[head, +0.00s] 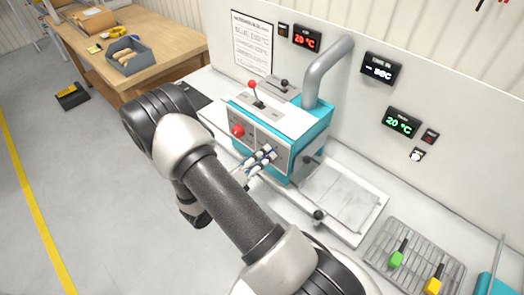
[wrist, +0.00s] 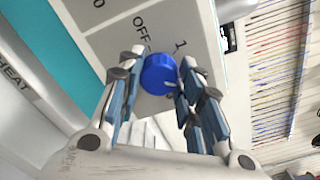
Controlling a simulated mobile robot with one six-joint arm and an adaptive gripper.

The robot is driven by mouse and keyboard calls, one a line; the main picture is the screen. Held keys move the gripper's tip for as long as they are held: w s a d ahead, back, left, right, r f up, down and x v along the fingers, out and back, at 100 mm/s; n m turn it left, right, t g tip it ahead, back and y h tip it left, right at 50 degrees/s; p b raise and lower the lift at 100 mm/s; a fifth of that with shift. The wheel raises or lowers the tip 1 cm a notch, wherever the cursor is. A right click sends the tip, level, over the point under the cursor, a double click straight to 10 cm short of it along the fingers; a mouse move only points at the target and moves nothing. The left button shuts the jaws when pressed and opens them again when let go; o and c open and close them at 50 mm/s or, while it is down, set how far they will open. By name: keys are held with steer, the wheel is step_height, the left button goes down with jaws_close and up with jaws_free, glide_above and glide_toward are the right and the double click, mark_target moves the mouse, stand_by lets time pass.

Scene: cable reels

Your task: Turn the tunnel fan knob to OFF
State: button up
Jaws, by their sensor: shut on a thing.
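The blue round knob (wrist: 159,74) sits on the light grey front panel (wrist: 125,35) of a teal and white machine (head: 284,128). In the wrist view, "OFF" is printed above and left of the knob and "1" above and right. A small pale mark shows low on the knob's right side; I cannot tell for sure which label the knob points at. My gripper (wrist: 163,68) is shut on the knob, one finger on each side. In the head view my gripper (head: 262,158) is at the machine's front face, and its fingers hide the knob.
A red button (head: 237,131) is on the same panel, left of my gripper.

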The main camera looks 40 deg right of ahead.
steer(key=n+p, duration=0.2)
steer(key=n, duration=0.4)
steer(key=n+p, duration=0.2)
steer(key=n, duration=0.5)
steer(key=n+p, duration=0.2)
steer(key=n, duration=0.4)
steer(key=shift+f, duration=0.25)
steer(key=n+p, duration=0.1)
steer(key=n, duration=0.4)
steer(key=shift+s+n, duration=0.15)
steer(key=shift+n, duration=0.25)
steer(key=o, duration=1.1)
steer(key=shift+c, duration=0.2)
